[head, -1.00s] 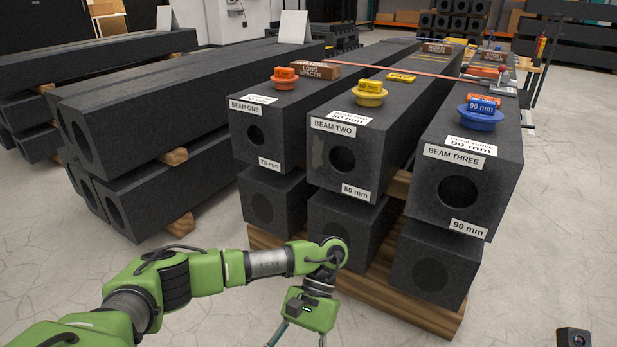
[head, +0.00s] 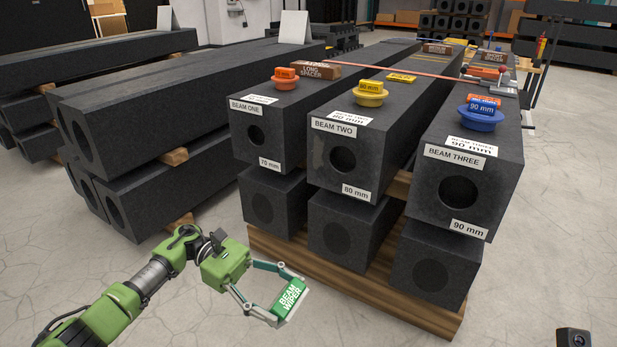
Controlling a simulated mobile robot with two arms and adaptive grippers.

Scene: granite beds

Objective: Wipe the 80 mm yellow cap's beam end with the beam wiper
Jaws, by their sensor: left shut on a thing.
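My left gripper (head: 276,292) is shut on the beam wiper (head: 288,299), a green block with white lettering. It is held in the air low in the head view, in front of the pallet and apart from the beams. The yellow 80 mm cap (head: 369,93) sits on top of beam two (head: 342,130), behind a white label. Beam two's front end faces me, with an open round hole (head: 342,158), an 80 mm label at its lower right and a paler smudge left of the hole. My right gripper is not in view.
Beam one (head: 255,135) with an orange cap (head: 286,78) stands to the left, beam three (head: 458,170) with a blue cap (head: 481,114) to the right. More beams lie below on a wooden pallet (head: 370,300).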

